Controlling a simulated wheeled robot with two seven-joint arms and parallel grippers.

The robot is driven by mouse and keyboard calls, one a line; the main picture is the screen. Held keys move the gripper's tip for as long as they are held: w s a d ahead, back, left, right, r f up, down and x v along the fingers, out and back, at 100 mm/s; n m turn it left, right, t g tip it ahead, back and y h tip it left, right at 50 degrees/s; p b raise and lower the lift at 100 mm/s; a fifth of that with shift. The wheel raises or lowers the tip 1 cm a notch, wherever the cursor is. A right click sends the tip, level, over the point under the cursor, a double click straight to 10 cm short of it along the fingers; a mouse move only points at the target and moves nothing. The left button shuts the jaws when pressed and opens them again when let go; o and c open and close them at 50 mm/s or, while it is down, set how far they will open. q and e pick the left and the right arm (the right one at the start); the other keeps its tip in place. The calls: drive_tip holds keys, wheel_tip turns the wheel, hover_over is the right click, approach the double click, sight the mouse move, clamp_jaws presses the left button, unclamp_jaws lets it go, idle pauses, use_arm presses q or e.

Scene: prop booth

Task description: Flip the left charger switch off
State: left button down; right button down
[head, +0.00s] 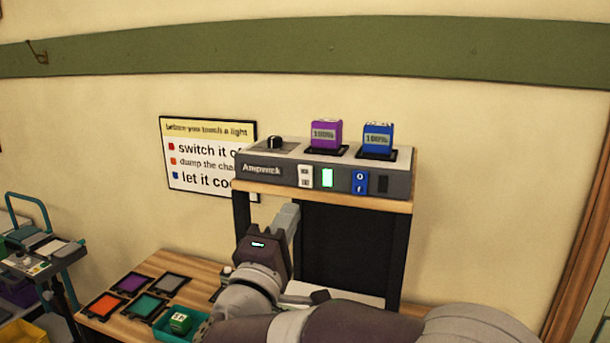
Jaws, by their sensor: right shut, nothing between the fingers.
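The grey Ampwick charger (270,171) sits on a raised wooden shelf. Its left switch (305,176) is a pale rocker on the front face, with a lit green indicator (327,178) beside it. The right switch (360,182) is blue, with a dark indicator (383,184) beside it. A purple battery (326,134) and a blue battery (377,139) stand in the top slots, both reading 100%. My right gripper (291,212) is shut and empty, pointing up below the charger's front and the left switch, apart from it. My left gripper is out of view.
A black knob (274,142) is on the charger's top left. A warning sign (190,160) hangs behind it. The lower wooden bench (180,262) holds coloured pads and a teal tray (165,328) with a green battery (180,320). A cart (40,245) stands at left.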

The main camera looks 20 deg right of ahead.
sight(308, 171)
drive_tip(key=p+x, duration=0.3)
drive_tip(key=x, duration=0.5)
drive_tip(key=shift+w+a+r, duration=0.15)
drive_tip(key=shift+a, duration=0.05)
drive_tip(key=shift+w+d+p, duration=0.3)
drive_tip(key=shift+w+d, duration=0.05)
drive_tip(key=shift+w, duration=0.1)
drive_tip(key=shift+r, duration=0.1)
